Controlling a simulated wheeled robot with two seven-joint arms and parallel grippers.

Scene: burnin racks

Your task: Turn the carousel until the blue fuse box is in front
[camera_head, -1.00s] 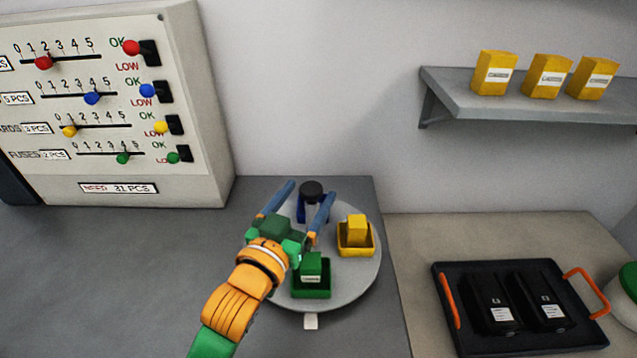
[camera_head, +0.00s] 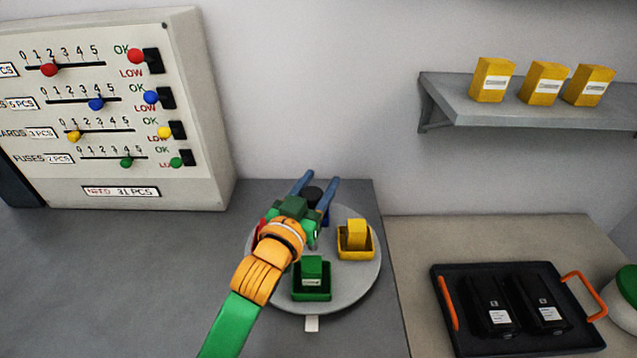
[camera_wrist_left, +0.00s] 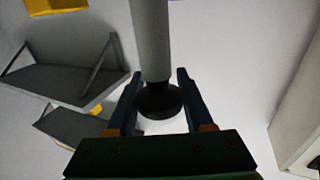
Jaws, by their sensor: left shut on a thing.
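The grey round carousel (camera_head: 345,290) stands on the counter with a white tag (camera_head: 312,323) at its front edge. A green box (camera_head: 312,278) in a green tray is at the front and a yellow box (camera_head: 356,236) in a yellow tray is at the right. A bit of blue (camera_head: 325,217), likely the blue fuse box, shows at the back, mostly hidden. A sliver of red (camera_head: 262,228) shows at the left behind my arm. My left gripper (camera_head: 319,179) is shut on the black knob (camera_head: 313,194); the knob (camera_wrist_left: 160,101) and its grey post also show in the wrist view.
A panel with sliders (camera_head: 110,110) stands at the back left. A shelf (camera_head: 520,112) with yellow boxes is on the wall at right. A black tray (camera_head: 450,335) with orange handles holds two black items on the right counter. The left counter is clear.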

